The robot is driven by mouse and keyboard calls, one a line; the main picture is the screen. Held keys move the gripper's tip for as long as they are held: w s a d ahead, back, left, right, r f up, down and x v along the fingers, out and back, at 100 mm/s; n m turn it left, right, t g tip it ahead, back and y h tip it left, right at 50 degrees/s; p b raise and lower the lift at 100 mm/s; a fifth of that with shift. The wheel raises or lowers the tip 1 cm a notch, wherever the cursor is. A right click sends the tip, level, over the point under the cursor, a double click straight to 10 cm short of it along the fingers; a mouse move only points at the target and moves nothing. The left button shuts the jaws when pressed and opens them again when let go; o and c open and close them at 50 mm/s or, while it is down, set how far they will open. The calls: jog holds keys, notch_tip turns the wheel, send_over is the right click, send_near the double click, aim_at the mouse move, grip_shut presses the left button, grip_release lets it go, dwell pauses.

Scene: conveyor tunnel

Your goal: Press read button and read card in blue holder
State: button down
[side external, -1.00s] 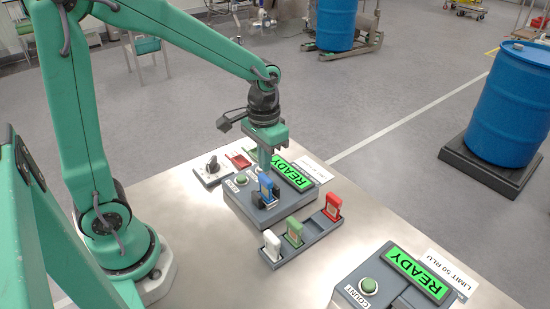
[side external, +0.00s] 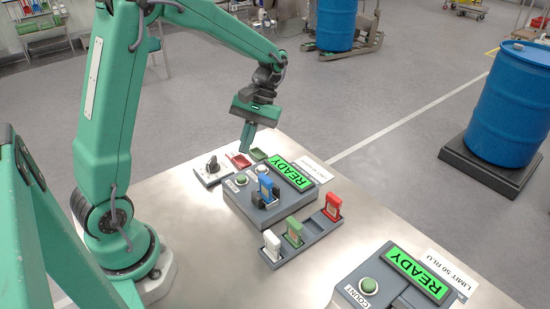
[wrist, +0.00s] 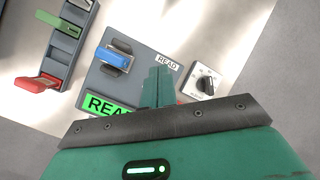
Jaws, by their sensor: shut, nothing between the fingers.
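The blue card holder (side external: 265,188) stands in the slot of the grey reader (side external: 240,207). It also shows in the wrist view (wrist: 112,57). The reader's green READ button (side external: 241,180) is beside it in the side view. The reader's green display (side external: 290,173) reads READY. My gripper (side external: 246,143) is shut and empty, raised and tilted behind the reader, apart from the holder. In the wrist view its fingers (wrist: 156,76) reach over the reader beside the READ label (wrist: 167,62) and hide the button.
A rack (side external: 312,235) in front holds a white (side external: 271,245), a green (side external: 294,232) and a red holder (side external: 332,206). A second box with a COUNT button (side external: 370,284) stands front right. A knob box (side external: 212,169) and red (side external: 239,160) and green trays (side external: 257,155) sit behind the reader.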

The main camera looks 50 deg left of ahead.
aim_at(243, 175)
jog(key=shift+s+a+r+n+g+h, duration=0.1)
jog(key=shift+a+r+n+g+h, duration=0.1)
jog(key=shift+a+n+g, duration=0.35)
jog(key=shift+a+r+n+g+h, duration=0.1)
jog(key=shift+a+n+g+h, duration=0.15)
jog(key=shift+a+n, duration=0.55)
jog(key=shift+d+f, duration=0.1)
jog(key=shift+f, duration=0.05)
jog(key=shift+f, duration=4.25)
jog(key=shift+f, duration=0.95)
jog(key=shift+r, duration=0.95)
jog(key=shift+r, duration=2.55)
